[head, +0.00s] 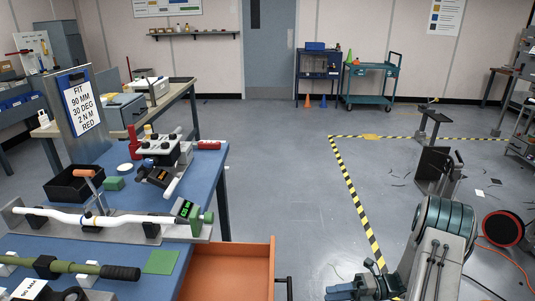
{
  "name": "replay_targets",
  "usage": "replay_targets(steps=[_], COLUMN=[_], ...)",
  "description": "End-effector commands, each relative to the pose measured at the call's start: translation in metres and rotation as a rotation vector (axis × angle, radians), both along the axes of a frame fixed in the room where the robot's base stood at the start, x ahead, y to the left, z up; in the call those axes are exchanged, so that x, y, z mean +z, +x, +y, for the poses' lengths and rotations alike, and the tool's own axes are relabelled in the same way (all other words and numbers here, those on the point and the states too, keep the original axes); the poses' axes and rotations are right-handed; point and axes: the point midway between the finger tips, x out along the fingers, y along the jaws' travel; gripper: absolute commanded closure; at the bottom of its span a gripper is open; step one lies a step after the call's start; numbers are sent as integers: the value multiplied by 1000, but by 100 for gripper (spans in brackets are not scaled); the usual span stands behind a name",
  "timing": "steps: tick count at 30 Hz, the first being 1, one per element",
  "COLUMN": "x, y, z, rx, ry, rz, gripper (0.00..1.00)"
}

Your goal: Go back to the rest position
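My gripper is not clearly visible in the head view, so I cannot tell its pose or whether it holds anything. A blue workbench (210,168) stands at the left. On it a long white tube (110,219) lies along a grey fixture with a green end piece (188,212). In front, a green tube with a black grip (118,272) rests on supports. An upright sign (83,105) reads "FIT 90 MM 30 DEG 2 N M RED".
An orange drawer (228,275) sticks out at the bench's front. Yellow-black tape (351,190) marks the floor. A machine with teal discs (445,217) fills the lower right; a teal cart (368,85) stands at the back. Open floor (275,180) lies between bench and tape.

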Motion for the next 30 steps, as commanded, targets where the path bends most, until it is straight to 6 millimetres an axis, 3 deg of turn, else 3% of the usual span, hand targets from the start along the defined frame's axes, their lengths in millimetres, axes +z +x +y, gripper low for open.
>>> replay_targets(steps=[3,12,30], x=[38,112,226], y=[-6,-37,-112], z=[15,46,69], rx=[120,479,1369], ry=[-105,-324,-523], rz=[-171,-641,-1577], gripper=[67,67,67])
